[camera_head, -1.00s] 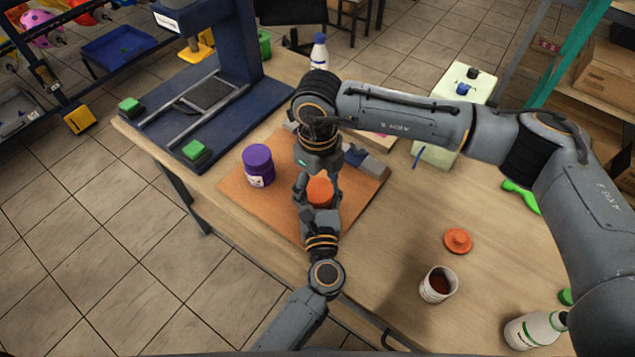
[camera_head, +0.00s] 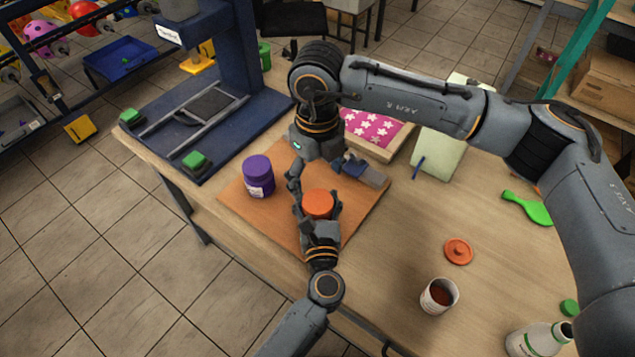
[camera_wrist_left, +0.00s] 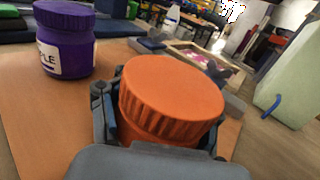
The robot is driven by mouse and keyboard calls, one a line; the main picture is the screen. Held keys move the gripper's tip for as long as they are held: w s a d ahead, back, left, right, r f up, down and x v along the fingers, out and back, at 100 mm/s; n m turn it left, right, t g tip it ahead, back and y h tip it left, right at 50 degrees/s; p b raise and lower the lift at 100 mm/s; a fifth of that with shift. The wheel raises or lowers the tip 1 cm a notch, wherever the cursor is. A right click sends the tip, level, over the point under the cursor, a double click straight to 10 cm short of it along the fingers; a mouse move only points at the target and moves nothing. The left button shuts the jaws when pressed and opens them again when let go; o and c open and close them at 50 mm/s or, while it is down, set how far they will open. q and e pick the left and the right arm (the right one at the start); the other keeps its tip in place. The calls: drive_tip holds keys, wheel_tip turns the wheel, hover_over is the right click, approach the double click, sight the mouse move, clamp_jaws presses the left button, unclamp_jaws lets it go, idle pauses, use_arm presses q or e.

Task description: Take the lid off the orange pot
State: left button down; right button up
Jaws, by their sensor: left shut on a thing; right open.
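The orange pot (camera_head: 318,216) stands on the brown board, with its ridged orange lid (camera_wrist_left: 172,90) on top. The lid also shows in the head view (camera_head: 318,202). My left gripper (camera_head: 320,212) is shut on the pot, with a finger on each side in the left wrist view (camera_wrist_left: 160,125). My right gripper (camera_head: 312,178) is open above and behind the pot, apart from the lid and holding nothing that I can see. The lower part of the pot is hidden by my left gripper.
A purple pot (camera_head: 258,177) stands left of the orange pot on the board (camera_head: 235,195). A small orange disc (camera_head: 458,251), a white cup (camera_head: 439,295) with brown contents and a white bottle (camera_head: 535,340) are on the right. A blue printing press (camera_head: 215,110) stands at the back left.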

sight(318, 201)
drive_tip(key=shift+r+m, duration=0.65)
drive_tip(key=shift+m, duration=0.05)
drive_tip(key=shift+f, duration=3.85)
drive_tip(key=c, duration=1.2)
drive_tip(key=shift+n, duration=1.6)
drive_tip(key=o, duration=1.3)
